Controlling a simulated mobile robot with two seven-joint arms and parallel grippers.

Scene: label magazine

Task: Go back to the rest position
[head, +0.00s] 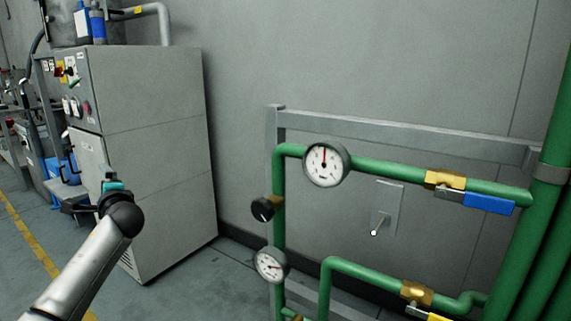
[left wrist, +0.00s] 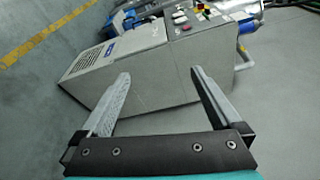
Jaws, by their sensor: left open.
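My left gripper (left wrist: 160,76) is open in the left wrist view, with its two grey fingers spread apart and nothing between them. Behind the fingers stands the grey cabinet (left wrist: 142,68), seen at a tilt. In the head view my left arm comes in from the lower left, in front of the cabinet (head: 160,140). Its fingers cannot be made out clearly there. My right gripper is in neither view.
Green pipes (head: 430,173) with a round gauge (head: 326,164), a second gauge (head: 270,264) and a blue-handled valve (head: 488,204) stand at the right. A grey frame bar (head: 400,132) runs behind them. A yellow floor line (head: 30,235) crosses open floor at the left.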

